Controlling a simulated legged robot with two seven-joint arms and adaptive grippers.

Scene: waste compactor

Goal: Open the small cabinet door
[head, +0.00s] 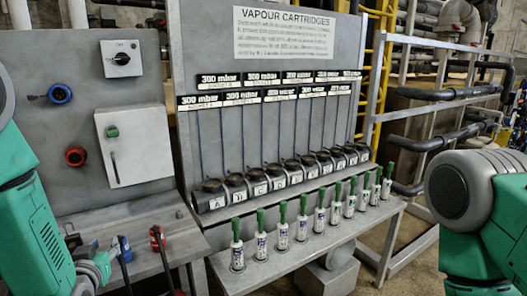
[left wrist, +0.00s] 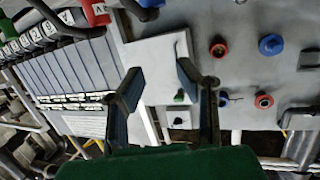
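The small cabinet door (head: 135,143) is a pale panel on the grey wall unit in the head view. It looks closed, with a green knob (head: 112,132) at its upper left and a dark slot below. In the left wrist view, which is turned over, the door (left wrist: 158,55) shows beyond and between my fingers. My left gripper (left wrist: 161,72) is open and empty, apart from the door. In the head view my left gripper (head: 88,250) is low at the left, over the counter, below the door. My right gripper is out of view.
Blue (head: 60,93) and red (head: 75,156) fittings are left of the door; a rotary switch (head: 122,58) is above. Blue (head: 125,249) and red (head: 157,239) handles stand on the counter near my left gripper. Several green-topped cartridges (head: 282,226) line the right shelf.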

